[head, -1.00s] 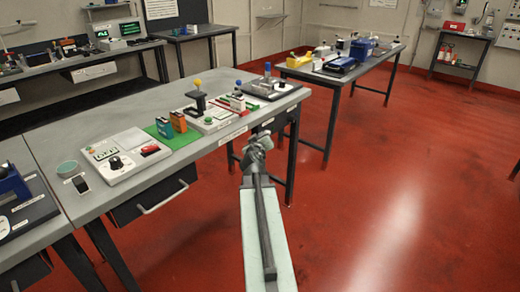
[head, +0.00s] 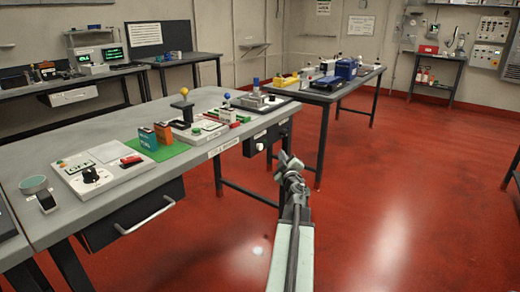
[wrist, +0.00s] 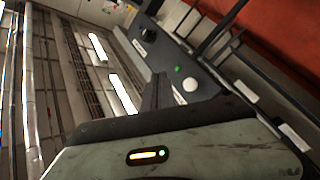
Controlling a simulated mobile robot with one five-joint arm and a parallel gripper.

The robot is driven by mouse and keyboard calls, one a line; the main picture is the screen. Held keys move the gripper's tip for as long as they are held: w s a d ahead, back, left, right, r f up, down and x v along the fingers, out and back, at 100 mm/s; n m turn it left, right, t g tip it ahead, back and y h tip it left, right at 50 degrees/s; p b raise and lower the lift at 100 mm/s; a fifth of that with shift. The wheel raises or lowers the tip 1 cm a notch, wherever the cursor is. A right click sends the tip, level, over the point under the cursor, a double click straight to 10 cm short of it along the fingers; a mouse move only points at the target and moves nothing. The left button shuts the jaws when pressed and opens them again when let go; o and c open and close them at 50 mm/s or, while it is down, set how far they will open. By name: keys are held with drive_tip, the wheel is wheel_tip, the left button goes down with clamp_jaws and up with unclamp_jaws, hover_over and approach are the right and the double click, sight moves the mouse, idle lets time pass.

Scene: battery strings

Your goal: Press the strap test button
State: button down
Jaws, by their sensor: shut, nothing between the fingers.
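My gripper (head: 287,160) is shut and empty, in front of the bench's right end and apart from it in the head view. In the wrist view its dark fingers (wrist: 156,92) point up the picture. Beyond them is a dark panel (wrist: 163,52) with a round white button (wrist: 190,84), a small green light and a black knob. The fingers appear just left of the white button; I cannot tell the gap. In the head view a dark box (head: 259,145) hangs under the bench edge. The panel's labels are too small to read, so which control is the strap test button is unclear.
The grey bench (head: 215,152) holds a tester with a dial (head: 95,172), a green mat (head: 165,150) with small boxes, and other fixtures. A drawer handle (head: 145,215) sticks out at its front. A second table (head: 330,92) stands behind. The red floor (head: 400,180) to the right is clear.

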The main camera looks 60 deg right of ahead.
drive_tip(key=w, duration=0.6)
drive_tip(key=shift+w, duration=0.3)
drive_tip(key=shift+w, duration=0.15)
idle(1.6)
drive_tip(key=shift+w, duration=0.25)
drive_tip(key=shift+w, duration=0.65)
idle(0.6)
drive_tip(key=shift+s, duration=1.05)
drive_tip(key=shift+s, duration=0.1)
drive_tip(key=s, duration=0.4)
drive_tip(key=shift+s, duration=0.4)
